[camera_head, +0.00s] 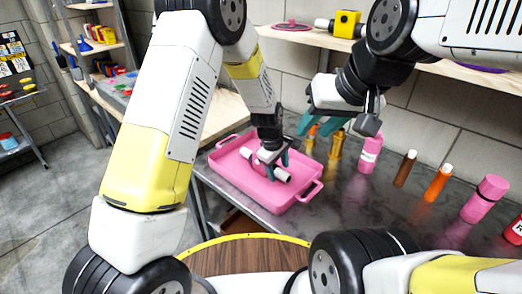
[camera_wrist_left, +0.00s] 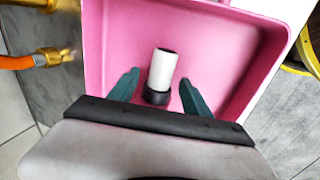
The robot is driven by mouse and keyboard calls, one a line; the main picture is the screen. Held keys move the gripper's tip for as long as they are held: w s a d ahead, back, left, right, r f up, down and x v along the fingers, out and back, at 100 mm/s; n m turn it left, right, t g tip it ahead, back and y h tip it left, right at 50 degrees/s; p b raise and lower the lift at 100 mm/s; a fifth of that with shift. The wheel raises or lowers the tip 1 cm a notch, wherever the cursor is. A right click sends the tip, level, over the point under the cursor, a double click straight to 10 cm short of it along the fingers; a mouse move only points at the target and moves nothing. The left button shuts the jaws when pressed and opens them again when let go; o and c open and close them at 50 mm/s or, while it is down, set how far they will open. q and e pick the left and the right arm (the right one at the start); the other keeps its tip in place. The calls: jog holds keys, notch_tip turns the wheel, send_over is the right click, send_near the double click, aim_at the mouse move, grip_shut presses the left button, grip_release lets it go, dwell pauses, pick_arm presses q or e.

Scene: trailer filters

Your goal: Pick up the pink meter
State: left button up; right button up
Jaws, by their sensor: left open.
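My right gripper (camera_head: 319,124) is open and empty, above the table right of the tray.
An orange bottle (camera_head: 336,147), a pink bottle (camera_head: 368,154), a brown bottle (camera_head: 405,169) and other bottles stand right of the tray. A wall shelf (camera_head: 290,34) holds a yellow block (camera_head: 346,24).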

pick_arm(q)
jog(key=shift+x, duration=0.8)
grip_shut()
